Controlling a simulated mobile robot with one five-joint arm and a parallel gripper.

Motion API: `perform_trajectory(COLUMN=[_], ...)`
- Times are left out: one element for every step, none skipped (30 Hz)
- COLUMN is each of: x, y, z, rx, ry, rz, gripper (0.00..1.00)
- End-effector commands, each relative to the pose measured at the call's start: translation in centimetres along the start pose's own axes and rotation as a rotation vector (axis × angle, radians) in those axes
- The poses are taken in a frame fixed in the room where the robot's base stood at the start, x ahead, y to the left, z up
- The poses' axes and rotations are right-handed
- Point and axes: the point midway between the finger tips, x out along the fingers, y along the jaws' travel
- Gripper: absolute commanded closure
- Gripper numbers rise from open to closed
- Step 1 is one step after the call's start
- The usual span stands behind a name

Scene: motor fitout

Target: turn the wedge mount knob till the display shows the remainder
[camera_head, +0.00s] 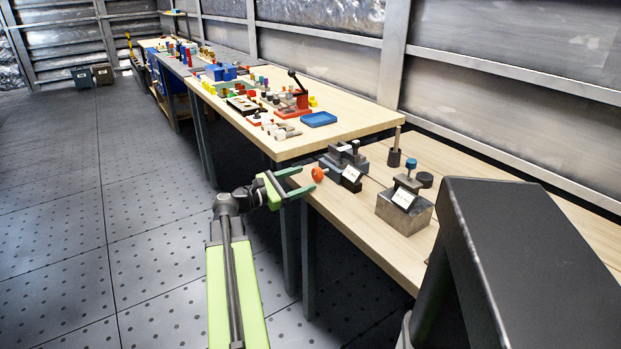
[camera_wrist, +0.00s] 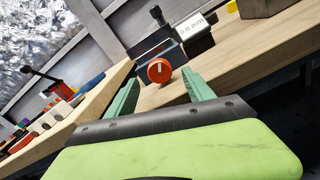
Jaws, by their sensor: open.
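An orange-red round knob (camera_head: 318,174) with a pale line on its face sits at the front of a dark grey mount (camera_head: 340,158) on the lower bench. In the wrist view the knob (camera_wrist: 159,70) lies just beyond and between my fingertips, with no contact that I can make out. A small white display (camera_head: 351,173) stands beside the mount. In the wrist view the display (camera_wrist: 190,23) shows a tilted number ending in "mm"; its first digits are hard to read. My gripper (camera_head: 308,179) is open, its green fingers pointing at the knob, and holds nothing.
A metal block (camera_head: 403,212) with a blue knob (camera_head: 411,163) and its own display stands to the right. A dark post (camera_head: 394,158) stands behind. The higher wooden table (camera_head: 370,118), with a blue tray (camera_head: 319,119) and several tools, borders the left. Bare bench lies in front.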

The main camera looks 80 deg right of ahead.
Motion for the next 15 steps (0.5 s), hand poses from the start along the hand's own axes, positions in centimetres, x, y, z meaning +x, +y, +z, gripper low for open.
perform_trajectory(x=[-1.7, -2.5, -3.7, -4.6, -5.4, -6.6, -7.4, -8.2, -9.2, -9.8, -10.5, -11.2, -11.7, -12.1, -12.6], y=[0.0, -0.1, 0.0, 0.0, -0.1, 0.0, 0.0, -0.1, 0.0, 0.0, 0.0, -0.1, 0.0, 0.0, 0.0], z=[0.0, 0.0, 0.0, 0.0, 0.0, 0.0, 0.0, 0.0, 0.0, 0.0, 0.0, 0.0, 0.0, 0.0, 0.0], rx=[0.0, 0.0, 0.0, 0.0, 0.0, 0.0, 0.0, 0.0, 0.0, 0.0, 0.0, 0.001, 0.001, 0.001, 0.001], ry=[0.002, 0.001, 0.002, 0.002, 0.002, 0.002, 0.002, 0.002, 0.001, 0.001, 0.002, 0.001, 0.001, 0.001, 0.001], rz=[0.005, 0.004, 0.005, 0.005, 0.005, 0.005, 0.004, 0.004, 0.004, 0.003, 0.004, 0.002, 0.003, 0.002, 0.001], gripper=[0.39, 0.39, 0.39, 0.39, 0.39, 0.39, 0.39, 0.39, 0.39, 0.39, 0.39, 0.39, 0.39, 0.39, 0.39])
